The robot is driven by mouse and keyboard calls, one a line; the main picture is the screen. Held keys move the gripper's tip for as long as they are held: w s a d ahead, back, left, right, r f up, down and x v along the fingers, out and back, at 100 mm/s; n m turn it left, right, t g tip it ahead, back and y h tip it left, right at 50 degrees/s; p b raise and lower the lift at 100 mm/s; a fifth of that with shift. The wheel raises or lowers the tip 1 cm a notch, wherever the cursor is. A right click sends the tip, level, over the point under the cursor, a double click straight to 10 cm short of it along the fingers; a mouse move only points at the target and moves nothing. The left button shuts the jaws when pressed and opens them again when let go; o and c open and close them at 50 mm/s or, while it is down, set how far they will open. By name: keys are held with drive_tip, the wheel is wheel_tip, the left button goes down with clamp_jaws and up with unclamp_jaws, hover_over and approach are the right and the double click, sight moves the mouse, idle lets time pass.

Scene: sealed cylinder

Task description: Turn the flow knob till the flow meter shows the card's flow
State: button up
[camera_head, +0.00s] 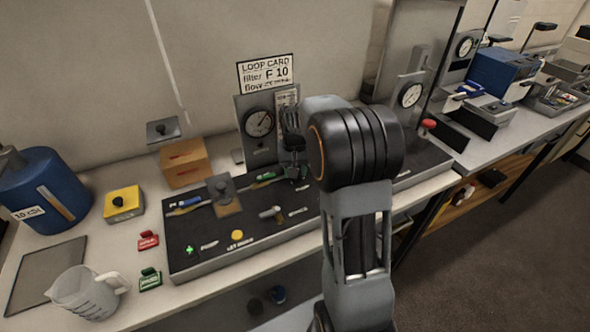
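The loop card (265,71) is on the wall at the back; it reads "LOOP CARD", "filter F 10" and a "flow" line whose value is cut off. Below it stands a grey panel with a round dial gauge (259,123). A narrow upright scale (286,98), which looks like the flow meter, is right of the dial; its reading is too small to tell, and its lower part is behind my gripper. My gripper (297,177) points down over the back of the black board. Its fingers are too small and dark to read. I cannot make out the flow knob.
The black board (212,257) carries several small fittings and valves. Left are an orange box (185,163), a yellow button box (123,203), red and green tags, a blue drum (46,190) and a clear jug (88,293). A red knob (428,124) and another gauge stand right.

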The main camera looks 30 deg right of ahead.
drive_tip(key=shift+o, duration=1.4)
wheel_tip(320, 180, up, 14)
drive_tip(key=shift+f, duration=0.15)
drive_tip(key=s+a+f+n+t, duration=0.1)
drive_tip(key=s+a+f+t, duration=0.1)
drive_tip(key=s+a, duration=0.3)
drive_tip(key=s+a+f+n+t, duration=0.1)
drive_tip(key=s+a+f, duration=0.3)
drive_tip(key=s, duration=0.9)
drive_tip(key=shift+s+a+f+n+t, duration=0.2)
drive_tip(key=shift+s+a+n+t, duration=0.2)
drive_tip(key=shift+a+n, duration=0.3)
